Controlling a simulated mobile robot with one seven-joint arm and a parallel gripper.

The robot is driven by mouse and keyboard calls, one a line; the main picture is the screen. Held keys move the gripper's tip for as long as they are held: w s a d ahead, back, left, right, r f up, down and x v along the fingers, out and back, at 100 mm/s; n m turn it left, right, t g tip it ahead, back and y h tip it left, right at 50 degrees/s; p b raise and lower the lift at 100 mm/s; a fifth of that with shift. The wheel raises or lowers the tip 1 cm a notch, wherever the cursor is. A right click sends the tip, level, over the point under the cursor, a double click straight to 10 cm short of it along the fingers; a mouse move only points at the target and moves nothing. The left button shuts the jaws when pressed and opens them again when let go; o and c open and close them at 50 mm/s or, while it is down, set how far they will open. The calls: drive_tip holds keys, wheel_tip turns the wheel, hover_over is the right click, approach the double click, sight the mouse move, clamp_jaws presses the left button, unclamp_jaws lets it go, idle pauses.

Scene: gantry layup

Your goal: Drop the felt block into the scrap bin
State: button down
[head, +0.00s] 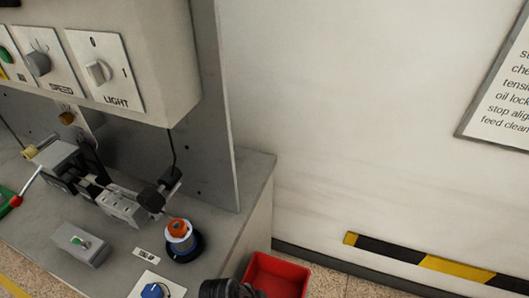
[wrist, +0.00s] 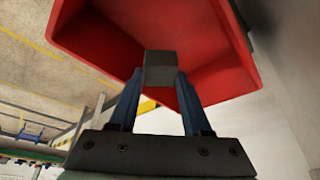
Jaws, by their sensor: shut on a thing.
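The felt block (wrist: 160,66) is a small dark grey block in the wrist view. My gripper (wrist: 160,84) is shut on it, with a blue finger on each side. The scrap bin, a red open box, is in the wrist view (wrist: 95,45), behind the block, which appears against its inside. The bin also shows in the head view (head: 285,268) at the bottom edge, right of the bench end. Part of my dark arm overlaps its left side there, and the block is hidden in that view. I cannot tell the exact height of the block relative to the rim.
A grey bench (head: 225,245) with a spool (head: 179,236), clamps and a blue knob (head: 152,290) stands left of the bin. A control box (head: 125,50) overhangs it. A pale wall (head: 330,150) with a striped strip (head: 430,265) is behind.

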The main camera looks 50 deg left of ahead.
drive_tip(key=shift+c, duration=1.4)
unclamp_jaws()
drive_tip(key=shift+r, duration=0.1)
drive_tip(key=p+v, duration=0.1)
drive_tip(key=v, duration=1.2)
drive_tip(key=shift+a, duration=0.1)
